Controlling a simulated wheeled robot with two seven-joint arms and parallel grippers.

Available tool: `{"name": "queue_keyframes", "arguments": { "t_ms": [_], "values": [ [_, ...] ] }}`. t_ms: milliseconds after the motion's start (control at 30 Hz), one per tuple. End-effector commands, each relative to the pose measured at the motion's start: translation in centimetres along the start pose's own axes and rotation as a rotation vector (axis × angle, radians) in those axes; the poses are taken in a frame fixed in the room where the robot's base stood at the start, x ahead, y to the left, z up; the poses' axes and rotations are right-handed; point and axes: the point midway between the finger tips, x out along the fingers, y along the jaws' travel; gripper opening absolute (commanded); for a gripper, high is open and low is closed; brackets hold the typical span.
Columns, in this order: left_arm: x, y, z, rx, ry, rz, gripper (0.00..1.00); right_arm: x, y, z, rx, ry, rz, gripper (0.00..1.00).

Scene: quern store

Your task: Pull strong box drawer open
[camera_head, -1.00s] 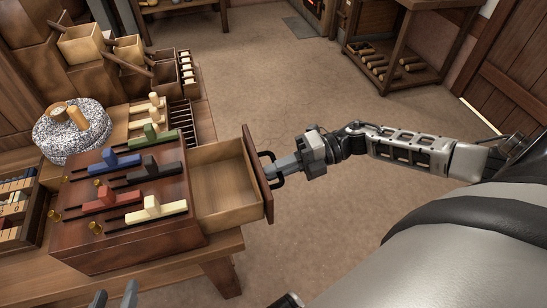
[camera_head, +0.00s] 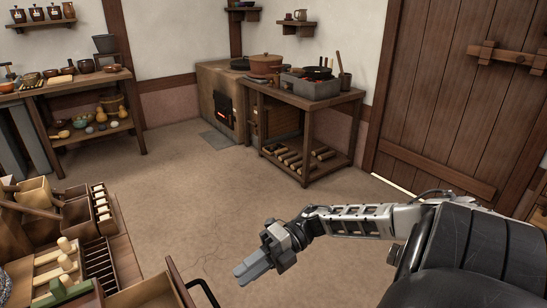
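The strong box (camera_head: 90,299) is mostly cut off by the lower left edge of the head view; a green slider (camera_head: 68,292) on its top shows. Its drawer (camera_head: 148,292) stands pulled out to the right, with the front panel and dark handle (camera_head: 206,291) at the bottom edge. My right gripper (camera_head: 241,271) is just right of the handle, apart from it and holding nothing visible. Its fingers lie close together from this angle, so their opening is unclear. My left gripper is out of view.
Wooden trays and boxes (camera_head: 75,222) crowd the bench at left. A stove (camera_head: 222,98) and a side table (camera_head: 310,105) stand at the back, shelves (camera_head: 90,130) at the back left, a plank door (camera_head: 450,100) at right. The middle floor is clear.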

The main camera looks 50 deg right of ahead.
Motion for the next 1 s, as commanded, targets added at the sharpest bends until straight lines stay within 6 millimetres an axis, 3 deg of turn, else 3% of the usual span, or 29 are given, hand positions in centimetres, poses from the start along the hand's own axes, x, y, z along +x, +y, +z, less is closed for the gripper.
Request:
{"name": "queue_keyframes", "arguments": {
  "t_ms": [100, 333, 1000],
  "values": [
    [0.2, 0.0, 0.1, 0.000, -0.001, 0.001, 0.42, -2.8, -0.2, 0.0, 0.002, -0.002, -0.004, 0.25],
    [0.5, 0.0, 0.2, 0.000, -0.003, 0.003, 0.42, -6.2, -0.1, 0.0, 0.001, 0.000, -0.002, 0.25],
    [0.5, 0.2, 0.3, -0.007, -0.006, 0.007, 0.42, -6.9, 0.0, 0.0, 0.000, 0.001, 0.000, 0.25]
  ]
}}
